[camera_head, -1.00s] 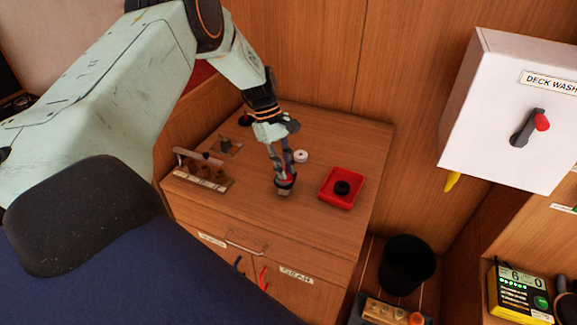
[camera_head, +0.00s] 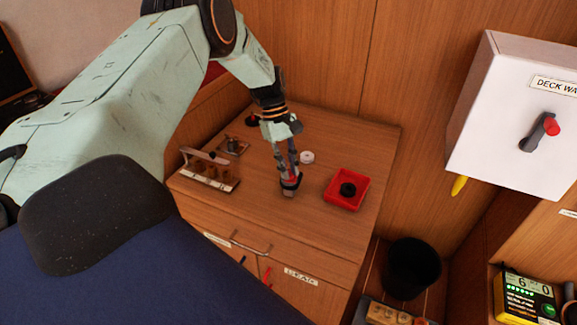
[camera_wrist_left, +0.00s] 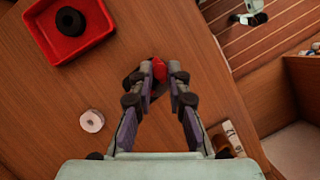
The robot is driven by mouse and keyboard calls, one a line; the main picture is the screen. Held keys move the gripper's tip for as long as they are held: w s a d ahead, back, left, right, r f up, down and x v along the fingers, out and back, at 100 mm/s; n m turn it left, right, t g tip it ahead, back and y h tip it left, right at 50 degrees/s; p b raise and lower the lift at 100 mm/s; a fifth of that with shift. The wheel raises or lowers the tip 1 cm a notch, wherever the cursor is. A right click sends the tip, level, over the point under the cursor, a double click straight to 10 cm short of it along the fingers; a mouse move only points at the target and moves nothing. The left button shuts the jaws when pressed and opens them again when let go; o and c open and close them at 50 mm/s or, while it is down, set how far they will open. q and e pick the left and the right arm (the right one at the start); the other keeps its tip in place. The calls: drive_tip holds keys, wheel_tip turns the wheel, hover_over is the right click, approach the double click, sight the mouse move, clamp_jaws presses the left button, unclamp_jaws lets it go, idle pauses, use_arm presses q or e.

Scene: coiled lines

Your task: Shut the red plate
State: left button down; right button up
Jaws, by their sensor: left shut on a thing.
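My left gripper (camera_head: 290,184) is low over the wooden cabinet top, left of the red tray. It is shut on a small red piece (camera_wrist_left: 159,69), which I take to be the red plate, with dark grey parts around it. In the left wrist view my left gripper (camera_wrist_left: 160,84) has its fingertips close together at this piece. The fingers hide much of it, so I cannot tell how far it is open or shut. My right gripper is not in view.
A red tray (camera_head: 334,201) with a black ring (camera_head: 348,190) stands to the right. A white ring (camera_head: 307,157) lies behind the gripper. A rack (camera_head: 210,177) is at the left. A black bin (camera_head: 412,268) stands beside the cabinet. A white box (camera_head: 510,110) hangs at right.

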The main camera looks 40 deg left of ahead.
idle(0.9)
use_arm(q)
drive_tip(key=c, duration=1.3)
unclamp_jaws()
drive_tip(key=v, duration=1.2)
drive_tip(key=shift+r, duration=0.1)
